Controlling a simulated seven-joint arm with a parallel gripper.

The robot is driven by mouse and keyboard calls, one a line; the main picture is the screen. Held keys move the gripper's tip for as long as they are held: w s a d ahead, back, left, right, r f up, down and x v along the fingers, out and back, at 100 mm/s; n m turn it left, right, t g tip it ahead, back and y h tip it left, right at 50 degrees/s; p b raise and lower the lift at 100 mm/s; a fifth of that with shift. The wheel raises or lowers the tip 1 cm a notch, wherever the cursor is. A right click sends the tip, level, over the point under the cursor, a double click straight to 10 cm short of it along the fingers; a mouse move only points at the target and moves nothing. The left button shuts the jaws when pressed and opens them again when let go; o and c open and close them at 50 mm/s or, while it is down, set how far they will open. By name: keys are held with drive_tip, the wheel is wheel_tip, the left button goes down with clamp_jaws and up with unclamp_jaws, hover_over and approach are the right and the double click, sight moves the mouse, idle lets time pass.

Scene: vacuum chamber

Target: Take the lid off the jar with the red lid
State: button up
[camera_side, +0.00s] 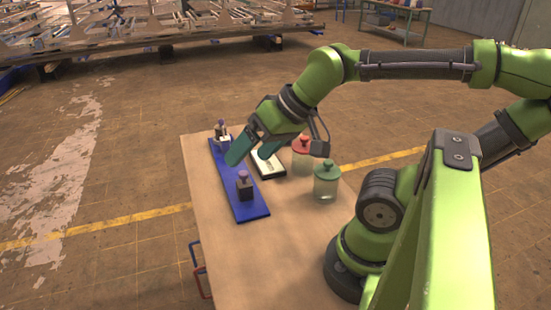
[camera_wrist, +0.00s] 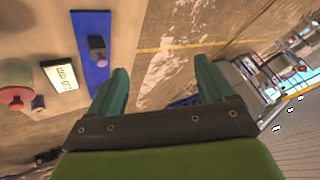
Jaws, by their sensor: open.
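The jar with the red lid (camera_side: 302,160) stands upright on the table in the side view. Its red lid (camera_side: 303,143) sits on top of it. My gripper (camera_side: 252,154) is open and empty, to the left of this jar and apart from it, over the area of the blue board. In the wrist view my gripper (camera_wrist: 160,75) has its two teal fingers wide apart with nothing between them.
A green-lidded jar (camera_side: 326,184) stands close in front of the red-lidded one. A blue board (camera_side: 252,210) bears a dark block with a purple knob (camera_side: 244,187) and another knobbed piece. A black-framed white plate (camera_side: 269,165) lies between board and jars. The table's front left is clear.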

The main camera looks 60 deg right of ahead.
drive_tip(key=shift+o, duration=1.3)
drive_tip(key=shift+d, duration=0.1)
drive_tip(key=m+g+h, duration=0.4)
drive_tip(key=m+h, duration=0.1)
approach(306, 141)
drive_tip(key=x, duration=0.4)
drive_tip(key=shift+s+d+f, duration=0.15)
drive_tip(key=shift+d+f, duration=0.15)
drive_tip(key=shift+f, duration=0.1)
drive_tip(key=shift+w+x, duration=0.2)
drive_tip(key=shift+x, duration=2.55)
drive_tip(key=shift+a, duration=0.2)
drive_tip(key=shift+r, duration=0.1)
drive_tip(key=c, duration=1)
